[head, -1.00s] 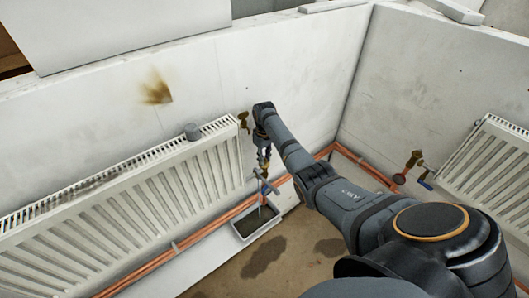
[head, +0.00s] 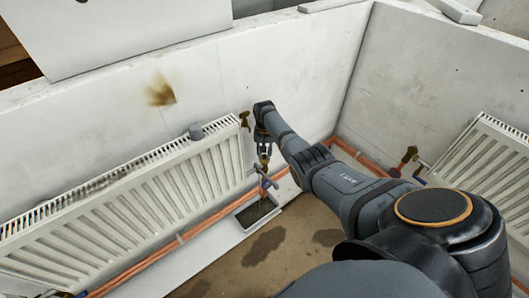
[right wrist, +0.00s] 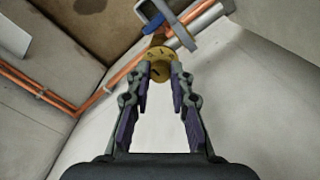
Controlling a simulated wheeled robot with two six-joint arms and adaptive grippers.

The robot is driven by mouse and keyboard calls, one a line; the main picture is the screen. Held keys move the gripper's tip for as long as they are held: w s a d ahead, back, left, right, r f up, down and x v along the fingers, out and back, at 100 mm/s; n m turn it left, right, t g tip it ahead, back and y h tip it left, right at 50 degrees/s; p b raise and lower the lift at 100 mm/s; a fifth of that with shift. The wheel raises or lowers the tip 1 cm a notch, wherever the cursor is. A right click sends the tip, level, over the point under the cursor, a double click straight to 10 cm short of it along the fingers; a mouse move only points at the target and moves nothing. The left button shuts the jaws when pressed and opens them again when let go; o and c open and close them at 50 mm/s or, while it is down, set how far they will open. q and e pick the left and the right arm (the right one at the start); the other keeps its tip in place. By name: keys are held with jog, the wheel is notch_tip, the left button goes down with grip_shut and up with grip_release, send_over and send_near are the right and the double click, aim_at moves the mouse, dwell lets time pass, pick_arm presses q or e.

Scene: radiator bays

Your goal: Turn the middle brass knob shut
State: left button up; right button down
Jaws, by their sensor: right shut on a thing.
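A round brass knob with dark marks on its face (right wrist: 158,76) sits between the fingertips in the right wrist view. It shows small in the head view (head: 264,159), on the pipework below the end of the left radiator. My right gripper (head: 264,156) reaches down to it from above, beside the wall. In the right wrist view my right gripper (right wrist: 160,72) is shut on the knob, one finger on each side. The fingers hide part of the knob's rim. My left gripper is in neither view.
The left radiator (head: 130,200) is close beside my gripper. Another brass fitting (head: 244,120) is at its top corner. Copper pipes (head: 150,264) run along the wall base. Another radiator (head: 490,165) stands right.

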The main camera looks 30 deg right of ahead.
aim_at(264, 155)
jog(key=shift+m, duration=0.4)
jog(key=c, duration=1.2)
grip_release()
notch_tip(264, 155, up, 12)
